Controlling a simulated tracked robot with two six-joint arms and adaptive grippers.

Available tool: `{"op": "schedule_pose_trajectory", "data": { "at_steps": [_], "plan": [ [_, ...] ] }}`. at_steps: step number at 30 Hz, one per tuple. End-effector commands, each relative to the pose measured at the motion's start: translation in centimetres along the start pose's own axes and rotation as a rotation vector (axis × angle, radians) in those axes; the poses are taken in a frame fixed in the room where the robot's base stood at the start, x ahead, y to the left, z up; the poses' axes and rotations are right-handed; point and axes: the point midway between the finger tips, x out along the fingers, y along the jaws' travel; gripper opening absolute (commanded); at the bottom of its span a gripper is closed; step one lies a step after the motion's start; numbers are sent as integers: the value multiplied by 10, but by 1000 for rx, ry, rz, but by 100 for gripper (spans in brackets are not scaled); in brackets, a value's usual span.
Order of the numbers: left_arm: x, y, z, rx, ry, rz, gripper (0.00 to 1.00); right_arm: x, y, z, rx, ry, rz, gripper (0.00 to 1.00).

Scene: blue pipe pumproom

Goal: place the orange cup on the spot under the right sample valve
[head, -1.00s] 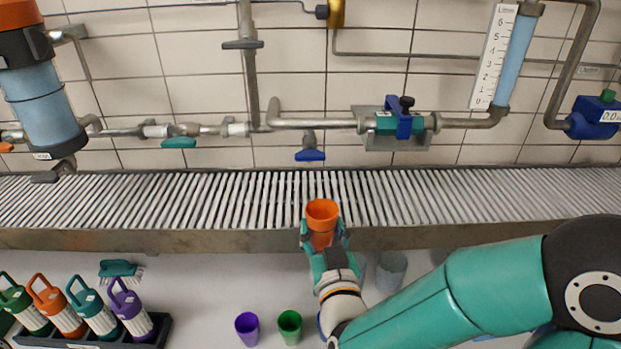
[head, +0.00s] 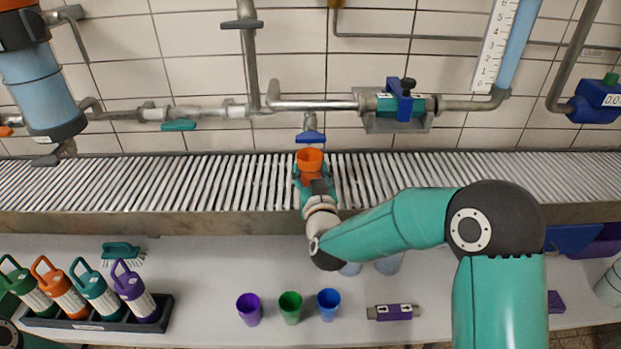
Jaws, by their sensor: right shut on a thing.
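The orange cup (head: 309,160) is upright, its open mouth facing up, over the slatted drain grate (head: 230,186). My right gripper (head: 312,181) is shut on the cup from the front, its fingers at the cup's sides. A sample valve with a blue handle (head: 310,137) hangs from the wall pipe just behind and above the cup in the picture. The cup and gripper cover the grate below this valve, so I cannot tell whether the cup's base touches the slats. A teal-handled valve (head: 179,125) is further left. My left gripper is not in view.
Purple (head: 249,309), green (head: 290,307) and blue (head: 328,304) cups stand on the white bench (head: 205,290). A black rack (head: 88,323) of handled bottles is at left. A teal clamped fitting (head: 400,104) sits on the pipe to the right. The grate is clear on both sides.

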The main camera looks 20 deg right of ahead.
Motion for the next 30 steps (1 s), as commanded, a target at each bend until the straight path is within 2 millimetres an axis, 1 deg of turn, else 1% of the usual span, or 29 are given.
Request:
{"op": "schedule_pose_trajectory", "data": {
  "at_steps": [1, 3, 10, 14, 15, 17, 18, 19, 30],
  "plan": [
    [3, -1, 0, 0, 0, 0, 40, 0, 1, 9, -1, -2, 1, 26],
    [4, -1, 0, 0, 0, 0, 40, 0, 1, 12, 0, 1, 2, 26],
    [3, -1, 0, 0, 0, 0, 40, 0, 1, 12, 0, 2, 1, 26],
    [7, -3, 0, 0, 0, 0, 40, 0, 1, 15, 0, 2, 1, 26],
    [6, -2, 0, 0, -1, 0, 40, 0, 1, 14, 0, 1, 1, 57],
    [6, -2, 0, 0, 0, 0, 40, 0, 1, 14, 0, 1, 1, 67],
    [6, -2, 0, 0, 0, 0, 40, 0, 1, 14, 0, 1, 1, 74],
    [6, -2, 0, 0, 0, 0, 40, 0, 1, 14, 0, 1, 1, 77],
    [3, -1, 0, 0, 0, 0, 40, 0, 0, 11, 0, 1, 0, 77]
  ]
}}
